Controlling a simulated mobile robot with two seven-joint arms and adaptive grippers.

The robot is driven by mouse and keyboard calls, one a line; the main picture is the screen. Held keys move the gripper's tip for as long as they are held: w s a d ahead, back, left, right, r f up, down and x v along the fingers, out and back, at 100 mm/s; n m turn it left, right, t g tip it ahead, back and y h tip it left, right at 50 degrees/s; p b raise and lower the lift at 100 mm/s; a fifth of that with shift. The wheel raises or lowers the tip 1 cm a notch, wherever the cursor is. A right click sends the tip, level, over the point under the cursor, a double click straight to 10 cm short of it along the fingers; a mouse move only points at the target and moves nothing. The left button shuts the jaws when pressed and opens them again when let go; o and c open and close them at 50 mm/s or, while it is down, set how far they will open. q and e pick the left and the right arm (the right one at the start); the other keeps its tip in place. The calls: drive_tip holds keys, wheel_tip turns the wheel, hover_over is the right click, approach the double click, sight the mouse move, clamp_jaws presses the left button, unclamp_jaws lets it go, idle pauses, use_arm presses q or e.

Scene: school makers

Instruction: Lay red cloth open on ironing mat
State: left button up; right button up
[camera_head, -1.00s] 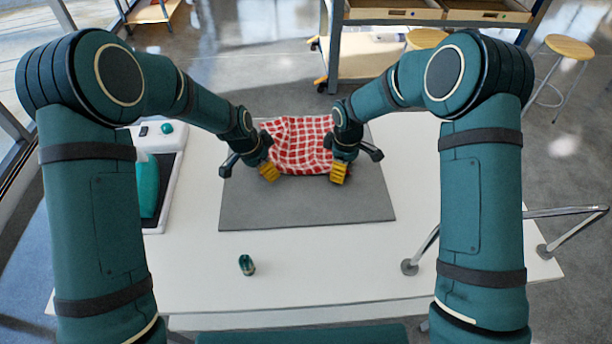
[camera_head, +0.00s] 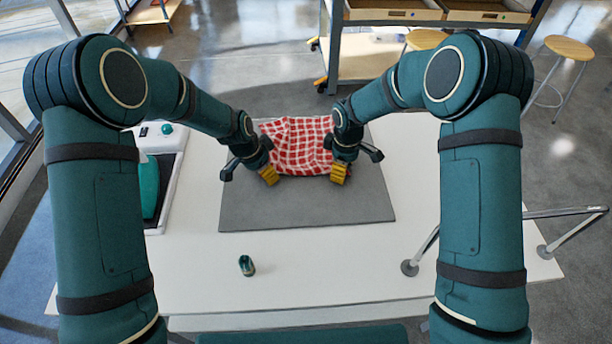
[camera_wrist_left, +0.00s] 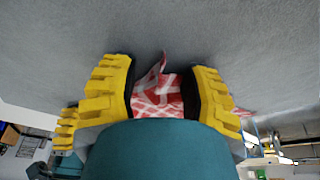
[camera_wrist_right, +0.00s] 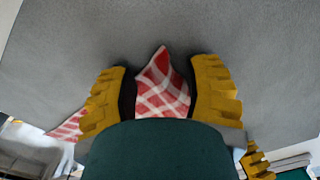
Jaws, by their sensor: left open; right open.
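The red and white checked cloth (camera_head: 298,145) lies spread over the far part of the grey ironing mat (camera_head: 300,206), with some wrinkles. My left gripper (camera_head: 269,175) is at its near left corner and my right gripper (camera_head: 338,174) is at its near right corner. In the left wrist view, a corner of the cloth (camera_wrist_left: 160,95) sits between the open yellow fingers. In the right wrist view, a pointed cloth corner (camera_wrist_right: 161,88) sits between the open fingers.
A small green object (camera_head: 246,265) stands in front of the mat. A white tray with a green item (camera_head: 150,188) is at the left. A metal frame (camera_head: 566,213) is at the right edge.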

use_arm(q)
drive_tip(key=c, duration=0.5)
use_arm(e)
drive_tip(key=shift+f, duration=0.15)
drive_tip(key=c, duration=0.5)
use_arm(q)
drive_tip(key=shift+f, duration=0.15)
clamp_jaws()
use_arm(e)
drive_tip(key=shift+s+f, duration=0.1)
clamp_jaws()
drive_tip(key=shift+s+f, duration=0.1)
